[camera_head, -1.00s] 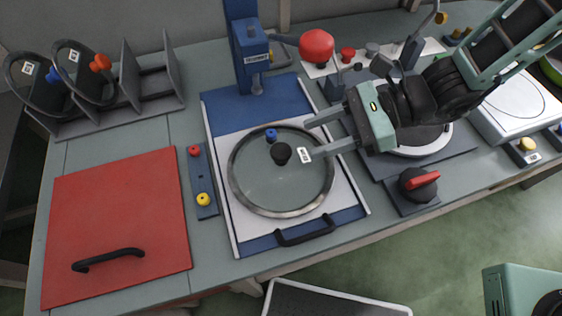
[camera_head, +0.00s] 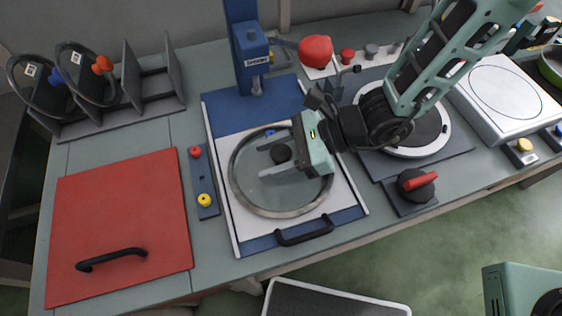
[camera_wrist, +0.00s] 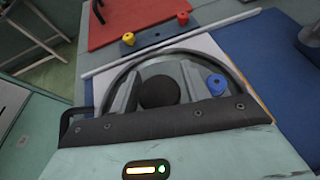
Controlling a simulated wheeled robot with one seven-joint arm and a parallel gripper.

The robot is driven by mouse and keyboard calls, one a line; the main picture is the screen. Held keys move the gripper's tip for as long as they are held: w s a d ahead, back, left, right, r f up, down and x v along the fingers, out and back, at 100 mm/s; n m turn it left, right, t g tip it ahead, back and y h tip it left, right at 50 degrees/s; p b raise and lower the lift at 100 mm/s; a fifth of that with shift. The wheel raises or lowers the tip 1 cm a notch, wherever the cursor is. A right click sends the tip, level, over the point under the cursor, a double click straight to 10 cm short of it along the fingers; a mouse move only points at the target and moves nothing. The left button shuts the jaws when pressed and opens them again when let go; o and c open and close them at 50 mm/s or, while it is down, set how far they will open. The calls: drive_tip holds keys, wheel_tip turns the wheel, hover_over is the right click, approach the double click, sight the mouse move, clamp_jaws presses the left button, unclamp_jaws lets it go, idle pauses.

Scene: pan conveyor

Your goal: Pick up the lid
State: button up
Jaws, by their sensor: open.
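The lid (camera_head: 262,193) is a round clear disc with a grey rim and a black knob (camera_head: 281,153) at its middle. It lies flat on the white plate of a blue press-like station. In the wrist view the lid (camera_wrist: 168,66) fills the middle, with its black knob (camera_wrist: 158,92) between my two fingers. My gripper (camera_head: 264,159) is open and low over the lid, one finger on each side of the knob. A gap shows beside the knob; I cannot tell whether either finger touches it. A small blue knob (camera_wrist: 216,84) sits near the rim. My gripper body hides the lid's right part.
A red board (camera_head: 118,215) with a black handle lies at the left. A strip with red and yellow buttons (camera_head: 201,180) stands beside the station. A rack (camera_head: 150,105) holds lids at the back left. A red-handled switch (camera_head: 410,205) is at the right.

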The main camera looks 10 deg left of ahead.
clamp_jaws()
drive_tip(key=shift+r, duration=0.15)
